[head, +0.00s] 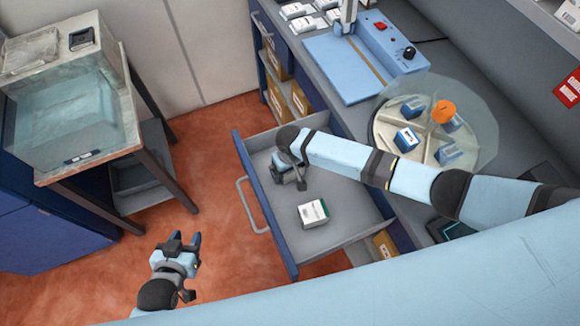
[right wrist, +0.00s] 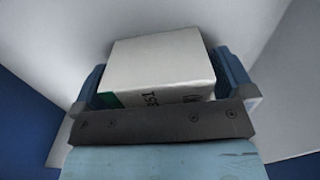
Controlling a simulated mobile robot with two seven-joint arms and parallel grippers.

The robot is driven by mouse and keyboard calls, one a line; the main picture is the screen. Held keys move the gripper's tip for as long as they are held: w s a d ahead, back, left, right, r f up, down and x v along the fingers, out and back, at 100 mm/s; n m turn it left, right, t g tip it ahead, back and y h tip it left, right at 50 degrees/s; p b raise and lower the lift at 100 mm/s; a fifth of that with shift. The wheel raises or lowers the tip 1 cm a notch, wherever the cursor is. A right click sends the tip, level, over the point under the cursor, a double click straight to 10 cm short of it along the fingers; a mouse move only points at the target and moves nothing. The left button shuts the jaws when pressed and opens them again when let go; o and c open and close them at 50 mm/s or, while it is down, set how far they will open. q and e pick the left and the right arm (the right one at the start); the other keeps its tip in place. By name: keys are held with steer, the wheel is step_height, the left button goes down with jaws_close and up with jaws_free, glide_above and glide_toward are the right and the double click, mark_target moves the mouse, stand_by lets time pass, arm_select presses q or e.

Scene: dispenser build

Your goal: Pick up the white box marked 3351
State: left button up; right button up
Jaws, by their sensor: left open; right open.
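The white box (head: 313,213) lies in the open grey drawer (head: 335,190), with a green strip on one side. In the right wrist view the white box (right wrist: 160,68) shows between my right gripper's fingers. Part of its marking is readable, about "351", with the rest hidden by the gripper body. My right gripper (head: 289,177) is open and empty, over the drawer and apart from the box in the head view; its exact height is unclear. My left gripper (head: 188,242) is open and empty, over the floor left of the drawer.
Drawer walls surround the box. A bench with a clear-fronted cabinet (head: 70,115) stands at left. The red floor between is clear.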

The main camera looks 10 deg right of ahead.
steer(key=shift+f, duration=0.3)
steer(key=c, duration=0.9)
steer(key=shift+c, duration=0.2)
steer(key=shift+r, duration=0.2)
